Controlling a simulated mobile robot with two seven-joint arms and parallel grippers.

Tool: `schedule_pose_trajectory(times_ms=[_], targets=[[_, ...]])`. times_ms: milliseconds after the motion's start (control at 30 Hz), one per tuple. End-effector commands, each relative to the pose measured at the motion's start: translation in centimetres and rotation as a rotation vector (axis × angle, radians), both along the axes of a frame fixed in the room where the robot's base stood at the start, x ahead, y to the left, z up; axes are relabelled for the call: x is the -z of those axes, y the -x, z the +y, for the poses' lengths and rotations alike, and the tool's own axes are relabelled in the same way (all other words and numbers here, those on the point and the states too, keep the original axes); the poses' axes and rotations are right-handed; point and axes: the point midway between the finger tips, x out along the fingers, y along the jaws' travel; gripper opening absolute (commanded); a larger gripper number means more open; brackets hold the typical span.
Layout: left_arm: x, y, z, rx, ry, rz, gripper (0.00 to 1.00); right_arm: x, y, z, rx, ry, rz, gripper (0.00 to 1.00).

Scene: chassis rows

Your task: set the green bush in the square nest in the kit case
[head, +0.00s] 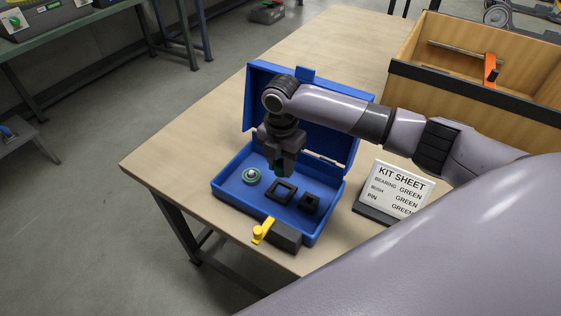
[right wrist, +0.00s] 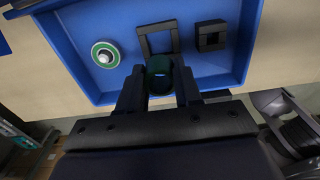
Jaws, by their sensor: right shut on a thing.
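The blue kit case (head: 228,196) lies open on the table, its lid tilted up at the back. My right gripper (head: 283,172) is inside the case area, pointing down, shut on the dark green bush (right wrist: 160,76). In the right wrist view the bush sits between both fingertips and overlaps the near edge of the larger black square nest (right wrist: 143,44). The nest also shows in the head view (head: 271,195), just in front of the gripper, and looks empty. The gap between bush and case floor is hard to tell. My left gripper is out of view.
A green-ringed bearing (head: 251,176) sits left in the case; a smaller black square nest (head: 309,204) is to the right. A yellow latch piece (head: 262,232) is at the front. A kit sheet (head: 400,188) and a wooden crate (head: 470,98) stand right.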

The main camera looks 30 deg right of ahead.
Motion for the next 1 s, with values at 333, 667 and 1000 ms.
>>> schedule_pose_trajectory(times_ms=[333,667,1000], targets=[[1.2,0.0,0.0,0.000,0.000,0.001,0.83,1.9,0.0,0.0,-0.011,0.001,0.000,0.06],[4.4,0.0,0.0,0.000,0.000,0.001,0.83,5.5,0.0,-0.1,-0.010,0.001,-0.002,0.06],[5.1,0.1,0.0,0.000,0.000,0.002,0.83,6.0,0.0,-0.1,-0.010,0.001,-0.002,0.06]])
